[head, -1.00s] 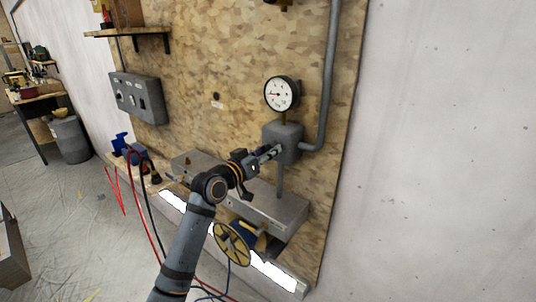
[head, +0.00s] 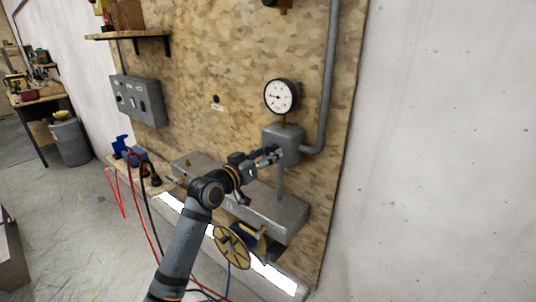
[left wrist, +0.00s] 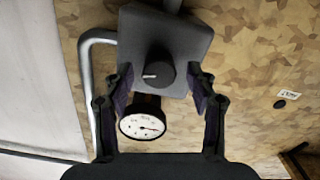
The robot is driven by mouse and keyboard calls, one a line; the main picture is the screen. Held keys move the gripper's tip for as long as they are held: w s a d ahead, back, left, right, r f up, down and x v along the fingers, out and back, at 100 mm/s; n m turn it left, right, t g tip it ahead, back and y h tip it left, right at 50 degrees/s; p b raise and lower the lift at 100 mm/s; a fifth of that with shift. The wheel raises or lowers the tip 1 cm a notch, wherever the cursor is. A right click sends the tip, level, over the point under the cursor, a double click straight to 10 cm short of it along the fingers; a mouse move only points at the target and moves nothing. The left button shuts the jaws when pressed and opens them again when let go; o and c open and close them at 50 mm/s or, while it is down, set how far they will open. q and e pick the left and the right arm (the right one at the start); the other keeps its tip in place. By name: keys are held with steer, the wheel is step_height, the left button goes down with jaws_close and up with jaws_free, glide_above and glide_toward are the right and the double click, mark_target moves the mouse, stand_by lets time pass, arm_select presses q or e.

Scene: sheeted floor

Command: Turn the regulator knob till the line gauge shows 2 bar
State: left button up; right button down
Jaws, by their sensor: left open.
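The grey regulator box (head: 285,143) is fixed to the wall panel, with the round white line gauge (head: 281,97) above it. In the left wrist view the gauge (left wrist: 142,127) appears upside down below the box (left wrist: 190,40). The round black knob (left wrist: 158,74) with a pale mark on its face shows there; my gripper hides it in the head view. My left gripper (head: 273,156) is open in front of the box, its fingers (left wrist: 160,96) apart on either side of the knob, not visibly touching it.
A grey pipe (head: 328,90) runs up to the right of the gauge. A grey ledge (head: 275,210) juts out below the box, with a yellow reel (head: 232,246) under it. A grey switch box (head: 137,99) hangs at left. Red and black hoses loop below.

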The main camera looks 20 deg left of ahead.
arm_select(q)
steer(key=v, duration=0.6)
steer(key=shift+s, duration=0.35)
